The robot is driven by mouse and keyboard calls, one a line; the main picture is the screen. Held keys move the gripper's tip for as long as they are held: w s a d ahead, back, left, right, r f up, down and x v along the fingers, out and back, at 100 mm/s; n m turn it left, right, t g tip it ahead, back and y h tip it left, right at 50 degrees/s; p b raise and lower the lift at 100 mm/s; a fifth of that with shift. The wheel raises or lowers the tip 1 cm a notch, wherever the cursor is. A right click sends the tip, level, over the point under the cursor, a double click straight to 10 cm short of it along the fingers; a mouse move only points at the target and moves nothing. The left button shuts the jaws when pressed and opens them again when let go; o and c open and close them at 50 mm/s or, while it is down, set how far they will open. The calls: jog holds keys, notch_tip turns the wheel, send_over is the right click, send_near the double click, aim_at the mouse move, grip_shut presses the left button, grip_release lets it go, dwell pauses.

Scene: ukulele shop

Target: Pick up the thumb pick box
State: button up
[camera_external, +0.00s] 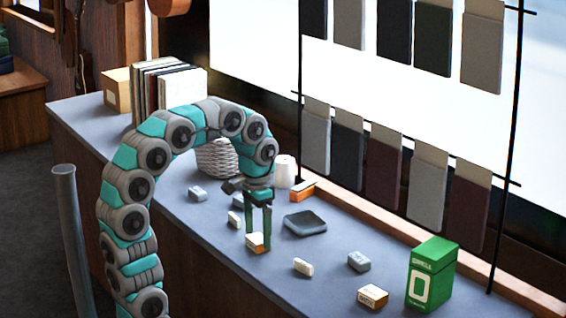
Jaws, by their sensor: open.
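My gripper (259,245) points straight down over the counter, its two dark green fingers open. A small cream-and-tan box (254,240) sits on the counter at the fingertips, seemingly between them; I cannot tell whether either finger touches it. A similar small cream-and-tan box (372,296) with dark print lies nearer the front right. Which of these is the thumb pick box cannot be read at this size.
The grey counter (215,240) also holds a green box (431,274), a dark flat tray (305,223), grey blocks (359,261) (197,193), small pale pieces (303,267) (235,219), a woven basket (217,157) and a white cup (285,170). Hanging sleeves (383,172) line the back.

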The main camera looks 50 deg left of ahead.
jog(key=shift+f, duration=0.4)
jog(key=shift+c, duration=0.2)
jog(key=c, duration=1.3)
jog(key=shift+o, duration=0.2)
jog(key=shift+r, duration=0.2)
